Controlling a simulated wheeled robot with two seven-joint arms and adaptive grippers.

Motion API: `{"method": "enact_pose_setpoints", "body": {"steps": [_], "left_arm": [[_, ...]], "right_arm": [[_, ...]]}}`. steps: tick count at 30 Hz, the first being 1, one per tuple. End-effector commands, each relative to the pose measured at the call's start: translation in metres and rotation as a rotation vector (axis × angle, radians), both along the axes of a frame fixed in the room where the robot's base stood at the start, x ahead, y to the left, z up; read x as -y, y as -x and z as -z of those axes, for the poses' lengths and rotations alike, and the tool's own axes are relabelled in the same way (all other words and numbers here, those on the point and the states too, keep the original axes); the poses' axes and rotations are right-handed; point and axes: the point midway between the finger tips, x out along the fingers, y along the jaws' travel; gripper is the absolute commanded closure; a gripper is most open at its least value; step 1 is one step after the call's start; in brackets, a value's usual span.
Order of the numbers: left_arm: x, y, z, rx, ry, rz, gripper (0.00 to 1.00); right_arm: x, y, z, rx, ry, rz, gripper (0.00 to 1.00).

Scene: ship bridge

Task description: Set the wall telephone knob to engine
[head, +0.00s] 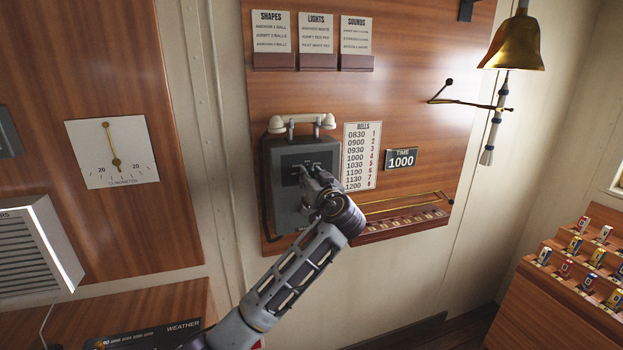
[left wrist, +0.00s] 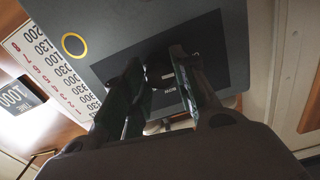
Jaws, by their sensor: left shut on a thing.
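The wall telephone (head: 277,207) is a grey box with a pale handset (head: 301,121) resting across its top, fixed to a wood panel. My left gripper (head: 309,172) is at the dark plate on the telephone's front and hides part of it. In the left wrist view the telephone's grey face (left wrist: 130,38) appears upside down. There the left gripper (left wrist: 158,80) has its two fingers on either side of the dark knob (left wrist: 158,72), shut on it. The knob's pointer and most of its labels are hidden or too small to read. My right gripper is in neither view.
A bells chart (head: 361,157) and a time sign (head: 402,159) are right of the telephone. A narrow wooden rack (head: 400,226) juts out below them. A brass bell (head: 513,43) with a rope hangs at upper right. A clinometer (head: 112,152) is on the left panel.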

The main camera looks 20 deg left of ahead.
Motion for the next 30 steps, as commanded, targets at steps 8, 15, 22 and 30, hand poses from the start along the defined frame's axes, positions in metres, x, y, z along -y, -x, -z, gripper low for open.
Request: {"method": "enact_pose_setpoints", "body": {"steps": [8, 15, 22, 30], "left_arm": [[0.0, 0.0, 0.002, -0.095, -0.134, 0.0, 0.95], [0.0, 0.0, 0.001, -0.194, -0.279, -0.001, 0.95], [0.0, 0.0, 0.001, -0.287, -0.413, 0.001, 0.95], [0.0, 0.0, 0.002, -0.36, -0.523, 0.001, 0.95]], "right_arm": [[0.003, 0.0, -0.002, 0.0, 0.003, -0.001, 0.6], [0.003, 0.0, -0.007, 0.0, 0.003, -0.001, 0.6], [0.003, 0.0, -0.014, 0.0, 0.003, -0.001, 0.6], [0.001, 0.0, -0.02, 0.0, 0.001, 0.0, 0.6]]}}
